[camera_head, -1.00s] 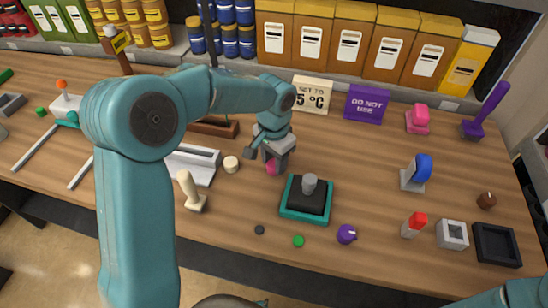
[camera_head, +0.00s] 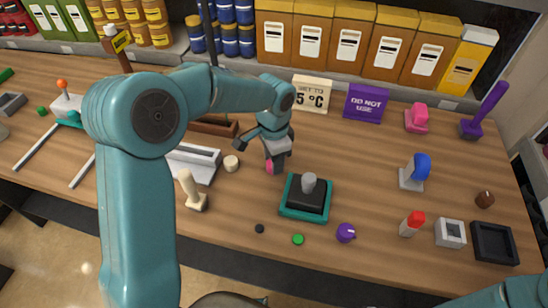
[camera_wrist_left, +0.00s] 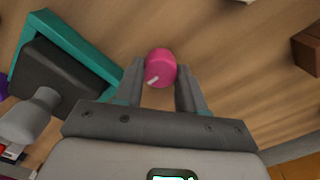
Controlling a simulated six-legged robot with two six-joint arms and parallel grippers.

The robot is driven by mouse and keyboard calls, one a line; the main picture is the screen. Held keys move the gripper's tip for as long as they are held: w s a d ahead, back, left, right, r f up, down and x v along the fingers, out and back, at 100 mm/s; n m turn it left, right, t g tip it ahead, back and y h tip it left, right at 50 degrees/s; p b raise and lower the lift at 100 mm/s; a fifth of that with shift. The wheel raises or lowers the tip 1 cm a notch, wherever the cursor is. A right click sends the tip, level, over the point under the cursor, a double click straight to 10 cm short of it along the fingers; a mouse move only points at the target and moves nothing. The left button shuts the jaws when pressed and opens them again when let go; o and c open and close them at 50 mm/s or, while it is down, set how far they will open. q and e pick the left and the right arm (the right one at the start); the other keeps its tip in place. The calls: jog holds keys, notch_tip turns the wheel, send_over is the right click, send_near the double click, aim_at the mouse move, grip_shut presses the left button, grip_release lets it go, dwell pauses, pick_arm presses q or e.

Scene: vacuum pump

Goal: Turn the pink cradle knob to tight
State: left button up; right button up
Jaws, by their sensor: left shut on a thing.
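The pink knob (camera_head: 269,167) stands on the wooden table left of the teal tray. In the left wrist view the round pink knob (camera_wrist_left: 163,64) shows a short white mark at its lower left edge. My left gripper (camera_head: 274,165) points down over it and is shut on it, one finger on each side in the wrist view (camera_wrist_left: 161,78). In the head view the fingers hide part of the knob. No tight marking is readable. My right gripper is out of view.
The teal tray with a black block (camera_head: 292,209) stands close right of the knob. A cream disc (camera_head: 231,163) and a white bracket (camera_head: 200,153) are to its left. A purple knob (camera_head: 346,233) and a green disc (camera_head: 298,239) lie nearer the front edge.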

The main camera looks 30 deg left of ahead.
pick_arm(q)
jog(key=shift+r, duration=0.2)
jog(key=o, duration=0.9)
jog(key=shift+o, duration=0.8)
jog(key=shift+r, duration=0.2)
notch_tip(320, 180, up, 16)
jog(key=shift+s+f, duration=0.1)
jog(key=shift+s, duration=0.05)
